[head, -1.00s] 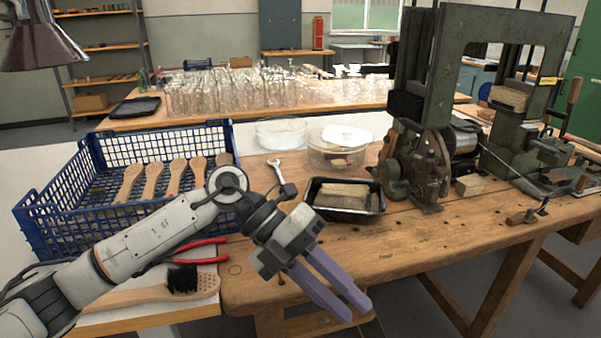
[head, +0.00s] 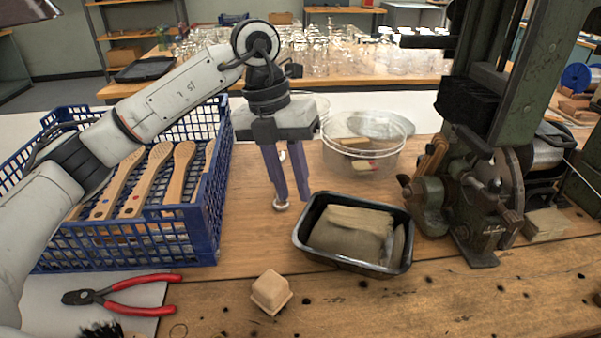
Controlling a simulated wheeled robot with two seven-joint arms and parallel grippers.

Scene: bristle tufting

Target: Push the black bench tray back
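The black bench tray (head: 345,265) sits on the wooden bench right of centre, holding tan blocks or bundles. My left gripper (head: 293,200) points down just left of the tray's far left corner, apart from it in the picture. Its two purple fingers are spread with a gap between them and nothing clearly held. I cannot tell how high the fingertips are above the bench. My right gripper is not in view.
Clear round containers (head: 362,150) stand behind the tray. A green machine (head: 475,190) stands close on its right. A blue crate (head: 190,245) with wooden brush handles is at left. A small wooden block (head: 271,290) and red-handled pliers (head: 130,290) lie in front.

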